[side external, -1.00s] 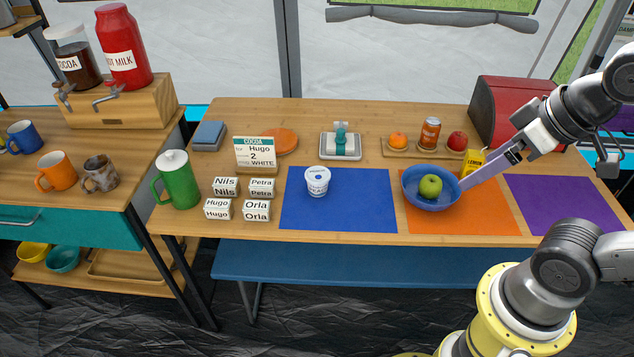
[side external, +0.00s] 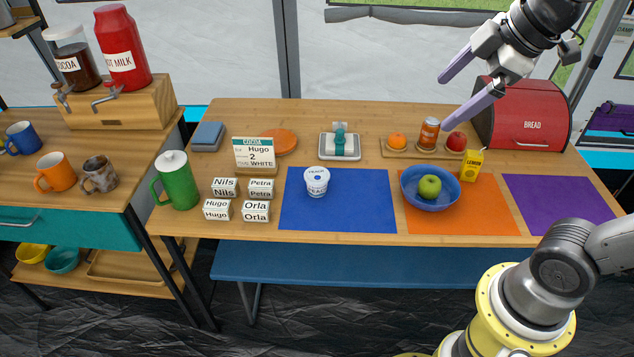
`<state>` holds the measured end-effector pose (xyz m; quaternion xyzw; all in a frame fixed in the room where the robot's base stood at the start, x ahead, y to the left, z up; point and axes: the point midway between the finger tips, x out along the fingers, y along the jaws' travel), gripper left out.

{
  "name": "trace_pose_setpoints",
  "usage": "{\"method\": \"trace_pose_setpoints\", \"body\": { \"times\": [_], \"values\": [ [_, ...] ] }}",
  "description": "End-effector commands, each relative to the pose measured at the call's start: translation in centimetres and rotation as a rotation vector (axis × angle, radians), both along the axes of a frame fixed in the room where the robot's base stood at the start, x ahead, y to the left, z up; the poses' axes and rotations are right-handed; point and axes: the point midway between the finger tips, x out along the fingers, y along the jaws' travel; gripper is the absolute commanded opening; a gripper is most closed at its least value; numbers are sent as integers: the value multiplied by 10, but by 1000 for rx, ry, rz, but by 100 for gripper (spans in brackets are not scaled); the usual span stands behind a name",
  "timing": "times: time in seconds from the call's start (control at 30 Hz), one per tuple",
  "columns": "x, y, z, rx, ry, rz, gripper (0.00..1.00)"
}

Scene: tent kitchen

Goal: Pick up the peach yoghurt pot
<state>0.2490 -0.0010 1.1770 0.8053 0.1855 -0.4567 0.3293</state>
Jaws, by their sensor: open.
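A small white pot with blue lettering on its lid (side external: 316,181) stands upright on the blue mat (side external: 350,215). It looks like the yoghurt pot, but its flavour is too small to read. My gripper (side external: 442,104) is open and empty, raised above the back right of the table. Its two purple fingers are spread, pointing down and left. It is well to the right of the pot and higher, touching nothing that I can see.
A blue bowl (side external: 418,198) with a green apple (side external: 430,187) sits on the orange mat (side external: 480,220). A yellow lemon carton (side external: 473,165) stands beside it. A tray (side external: 400,152) holds an orange, a can and a red apple. Several name blocks (side external: 256,188) lie left of the blue mat.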

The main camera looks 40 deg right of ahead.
Motion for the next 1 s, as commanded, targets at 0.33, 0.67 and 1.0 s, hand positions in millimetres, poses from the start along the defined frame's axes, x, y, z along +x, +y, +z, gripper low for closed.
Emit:
{"method": "trace_pose_setpoints", "body": {
  "times": [0.33,0.67,1.0],
  "values": [
    [134,-4,7,-206,103,379,100],
    [252,-11,-62,-295,229,644,100],
    [327,-20,-199,-265,390,752,100]
  ]
}}
